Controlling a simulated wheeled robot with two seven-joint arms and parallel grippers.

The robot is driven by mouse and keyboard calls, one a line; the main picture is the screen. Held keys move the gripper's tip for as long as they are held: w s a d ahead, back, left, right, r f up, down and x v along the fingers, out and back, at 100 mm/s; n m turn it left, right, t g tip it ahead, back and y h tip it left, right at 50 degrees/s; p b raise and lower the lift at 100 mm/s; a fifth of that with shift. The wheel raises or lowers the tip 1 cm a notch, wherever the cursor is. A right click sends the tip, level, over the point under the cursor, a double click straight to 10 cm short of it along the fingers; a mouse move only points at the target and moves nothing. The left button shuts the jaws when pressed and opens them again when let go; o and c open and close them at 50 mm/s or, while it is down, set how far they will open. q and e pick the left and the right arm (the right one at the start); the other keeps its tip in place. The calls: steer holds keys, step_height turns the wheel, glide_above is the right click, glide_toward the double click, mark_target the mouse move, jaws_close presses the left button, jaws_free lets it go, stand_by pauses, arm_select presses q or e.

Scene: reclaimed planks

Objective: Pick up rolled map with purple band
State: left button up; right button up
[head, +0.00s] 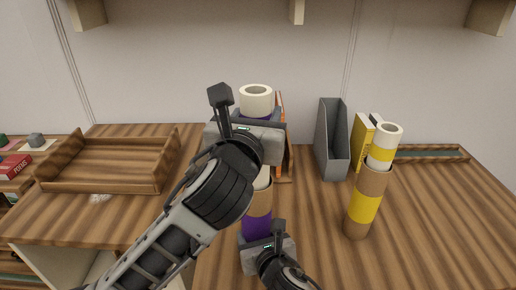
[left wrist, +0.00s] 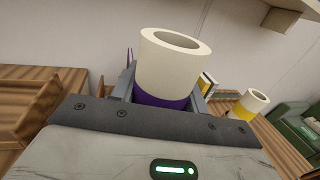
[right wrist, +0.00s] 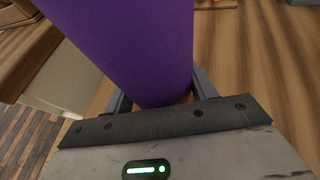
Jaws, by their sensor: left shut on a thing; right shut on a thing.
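The rolled map with purple band (head: 257,222) stands upright near the middle of the desk, with a cream top, brown sections and purple bands. My left gripper (head: 255,121) is shut around its upper part, just below the cream end, which also shows in the left wrist view (left wrist: 166,72). My right gripper (head: 265,240) is shut on its lower purple band, which fills the upper part of the right wrist view (right wrist: 135,50). My left forearm and gripper hide part of the map's middle. Its bottom end is hidden, so I cannot tell whether it touches the desk.
A rolled map with yellow bands (head: 364,207) stands to the right. Behind are a grey file holder (head: 328,150), a yellow book (head: 362,138) and an orange upright item (head: 281,110). An empty wooden tray (head: 105,185) lies left.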

arm_select(q)
step_height(320, 180, up, 19)
steer(key=shift+f, duration=0.2)
arm_select(e)
steer(key=o, duration=1.3)
steer(key=shift+s+d+r+p, duration=0.1)
steer(key=shift+s+r+p, duration=0.2)
steer(key=shift+p, duration=0.15)
steer(key=p+v, duration=0.4)
steer(key=v, duration=0.2)
steer(key=shift+p, duration=0.35)
steer(key=shift+s+d, duration=0.1)
steer(key=shift+s, duration=0.1)
arm_select(q)
step_height(320, 180, up, 6)
steer(key=shift+f, duration=0.25)
